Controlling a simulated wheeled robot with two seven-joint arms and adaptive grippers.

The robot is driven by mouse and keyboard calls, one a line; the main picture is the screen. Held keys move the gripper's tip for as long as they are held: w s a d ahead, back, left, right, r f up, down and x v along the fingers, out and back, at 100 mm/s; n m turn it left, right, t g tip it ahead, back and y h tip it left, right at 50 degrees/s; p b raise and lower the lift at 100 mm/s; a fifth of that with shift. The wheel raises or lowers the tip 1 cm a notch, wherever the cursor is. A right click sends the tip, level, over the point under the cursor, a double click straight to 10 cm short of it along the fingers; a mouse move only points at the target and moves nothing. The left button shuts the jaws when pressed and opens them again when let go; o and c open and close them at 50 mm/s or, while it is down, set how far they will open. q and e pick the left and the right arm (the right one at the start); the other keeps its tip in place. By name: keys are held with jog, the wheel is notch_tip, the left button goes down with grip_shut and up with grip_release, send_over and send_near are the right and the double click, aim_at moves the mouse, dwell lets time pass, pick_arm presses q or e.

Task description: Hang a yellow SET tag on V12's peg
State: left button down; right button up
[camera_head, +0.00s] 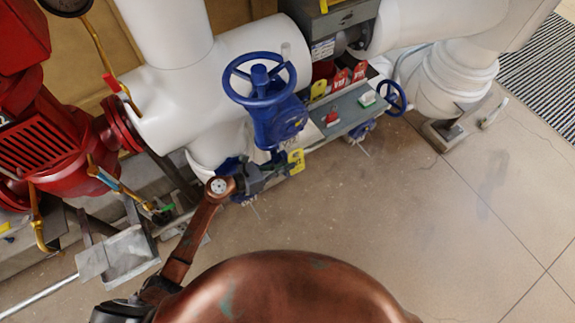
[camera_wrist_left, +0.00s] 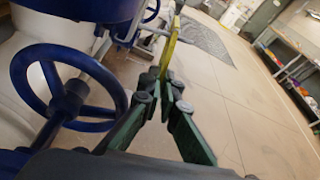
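My left gripper (camera_head: 280,168) comes in from the left, below a large blue valve handwheel (camera_head: 262,78). Its green fingers (camera_wrist_left: 166,92) are shut on a yellow tag (camera_head: 296,160). The tag shows nearly edge-on in the left wrist view (camera_wrist_left: 172,45), standing up from the fingertips. The tag is close to the blue valve body (camera_head: 282,122); I cannot tell whether it touches anything there. A blue handwheel (camera_wrist_left: 68,95) is left of the fingers in the wrist view. I cannot read which valve is V12, and its peg is not clearly visible. My right gripper is not in view.
A grey panel (camera_head: 348,112) with red and green parts lies right of the valve. Red tags (camera_head: 341,78) and another yellow tag (camera_head: 318,89) are behind it. A small blue handwheel (camera_head: 396,98) is at its right end. White pipes run behind; floor is open at right.

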pick_arm(q)
jog(key=shift+w+a+f+b, duration=0.1)
jog(key=shift+w+f+b, duration=0.05)
jog(key=shift+f+b, duration=0.15)
jog(key=c, duration=2.6)
grip_release()
jog(key=shift+r, duration=0.1)
jog(key=o, duration=0.5)
jog(key=shift+v, duration=6)
